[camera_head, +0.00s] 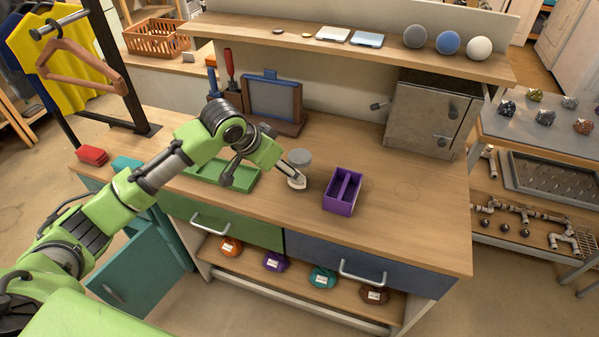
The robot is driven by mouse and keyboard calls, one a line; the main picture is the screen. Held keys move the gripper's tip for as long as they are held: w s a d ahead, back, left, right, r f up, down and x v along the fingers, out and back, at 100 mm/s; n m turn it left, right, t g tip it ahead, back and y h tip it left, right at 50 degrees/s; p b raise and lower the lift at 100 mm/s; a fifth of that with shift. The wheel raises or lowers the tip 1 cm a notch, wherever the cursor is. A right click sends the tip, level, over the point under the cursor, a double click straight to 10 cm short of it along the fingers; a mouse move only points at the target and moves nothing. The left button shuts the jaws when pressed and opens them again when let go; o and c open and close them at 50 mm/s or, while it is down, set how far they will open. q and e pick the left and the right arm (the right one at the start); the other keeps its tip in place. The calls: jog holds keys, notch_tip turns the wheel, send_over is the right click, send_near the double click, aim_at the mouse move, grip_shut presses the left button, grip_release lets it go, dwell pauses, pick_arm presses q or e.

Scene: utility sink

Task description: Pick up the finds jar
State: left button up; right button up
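A small jar with a grey lid (299,156) stands on the wooden worktop, left of a purple divided box. It looks like the finds jar, but I cannot read any label on it. My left gripper (263,180) is open, with its two fingers spread apart above the worktop. One finger overlaps the front of the jar and hides part of its body; I cannot tell whether it touches. The other finger is farther left, over the green tray. Nothing shows between the fingers. My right gripper is not in view.
The purple box (343,191) stands close right of the jar. The green tray (205,171) lies to the left. A framed screen (272,99) stands behind, and a grey metal cabinet (424,116) is back right. The worktop's right front is clear.

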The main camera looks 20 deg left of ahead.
aim_at(300, 171)
pick_arm(q)
jog(key=w+f, duration=0.1)
jog(key=w+f+p, duration=0.1)
jog(key=w+f, duration=0.3)
jog(key=shift+w+d+f, duration=0.1)
jog(key=shift+d+f, duration=0.05)
jog(key=shift+d, duration=0.25)
jog(key=shift+w+d+f+p, duration=0.15)
jog(key=shift+w+f+p, duration=0.2)
jog(key=shift+f+p, duration=0.2)
jog(key=shift+p+x, duration=0.5)
jog(key=shift+x, duration=1.55)
jog(key=shift+w, duration=0.1)
jog(key=shift+c, duration=0.4)
jog(key=c, duration=1.3)
jog(key=shift+r, duration=0.1)
